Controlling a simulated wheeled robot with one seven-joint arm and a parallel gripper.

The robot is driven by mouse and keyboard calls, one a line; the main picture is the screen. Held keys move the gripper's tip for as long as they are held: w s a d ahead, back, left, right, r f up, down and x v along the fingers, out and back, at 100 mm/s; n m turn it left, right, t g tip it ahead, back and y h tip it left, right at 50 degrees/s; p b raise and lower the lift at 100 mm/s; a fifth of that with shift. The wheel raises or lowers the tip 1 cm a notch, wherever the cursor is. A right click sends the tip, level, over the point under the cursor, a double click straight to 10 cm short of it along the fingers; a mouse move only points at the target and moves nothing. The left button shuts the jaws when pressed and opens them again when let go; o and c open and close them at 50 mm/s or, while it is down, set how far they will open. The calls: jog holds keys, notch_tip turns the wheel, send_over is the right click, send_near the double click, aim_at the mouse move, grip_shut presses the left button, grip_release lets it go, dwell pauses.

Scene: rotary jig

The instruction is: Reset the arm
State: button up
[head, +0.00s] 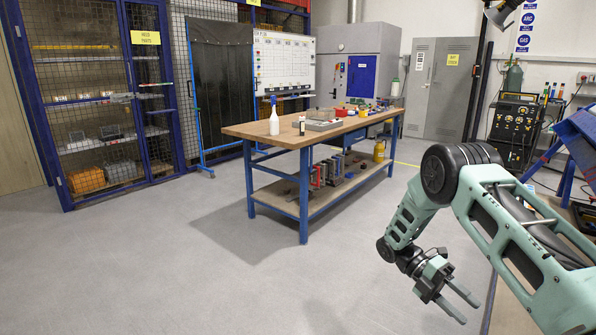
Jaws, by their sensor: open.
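My green and black arm comes in from the lower right of the head view and bends down at its elbow. My gripper (462,305) hangs at its end in the lower right, over the grey floor. Its two fingers are apart, and nothing shows between them. It touches nothing that I can see.
A workbench (258,131) with blue legs stands mid-room, bearing a white spray bottle (274,117) and trays. A blue mesh cage (97,90) is at the left. A welding machine (515,130) and a blue frame (578,145) are at the right. The front floor is clear.

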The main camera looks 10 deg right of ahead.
jog(key=s+a+r+m+t+y+p, duration=0.1)
jog(key=s+a+r+m+t, duration=0.2)
jog(key=a+r, duration=0.55)
jog(key=s+a+r+m+t+y+p, duration=0.15)
jog(key=a+r+m+t, duration=0.3)
jog(key=a, duration=0.75)
jog(key=s+a+r+m+t+y+p, duration=0.1)
jog(key=s+a+r+m+t+y, duration=0.1)
jog(key=s, duration=0.6)
jog(key=s+a+r+m+t+y+p, duration=0.1)
jog(key=s+a+r+m+t+y, duration=0.1)
jog(key=s+a+r+m+t, duration=0.3)
jog(key=s+a+r, duration=0.1)
jog(key=s+a, duration=0.1)
jog(key=a, duration=0.1)
jog(key=shift+s+a+r, duration=0.15)
jog(key=shift+s+r, duration=0.15)
jog(key=shift+s, duration=0.05)
jog(key=shift+m, duration=0.25)
jog(key=shift+c, duration=1.2)
